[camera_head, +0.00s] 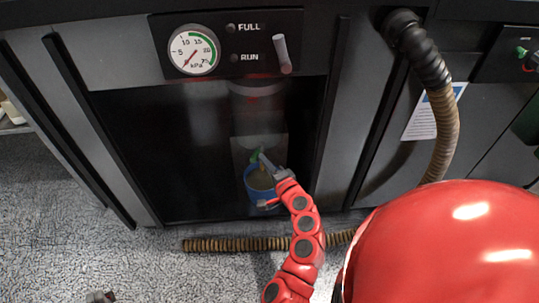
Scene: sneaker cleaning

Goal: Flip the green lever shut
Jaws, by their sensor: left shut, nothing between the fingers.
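The small green lever (255,154) is in the dark recess at the lower middle of the machine, just above a blue cup (251,190). The cup stands upright and holds something brownish. My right gripper (266,182) is at the cup, with its fingers spread apart; its upper finger is close to the lever and its lower finger is by the cup's side. I cannot tell whether it touches either one. Part of the lever and of the cup is hidden by the fingers. My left gripper (100,297) shows only at the bottom left edge, shut and far from the lever.
A pressure gauge (194,50) and a grey switch (282,54) are on the panel above. A ribbed brown hose (446,125) hangs at the right, and another hose (235,244) lies on the floor. The grey floor (60,225) at the left is clear.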

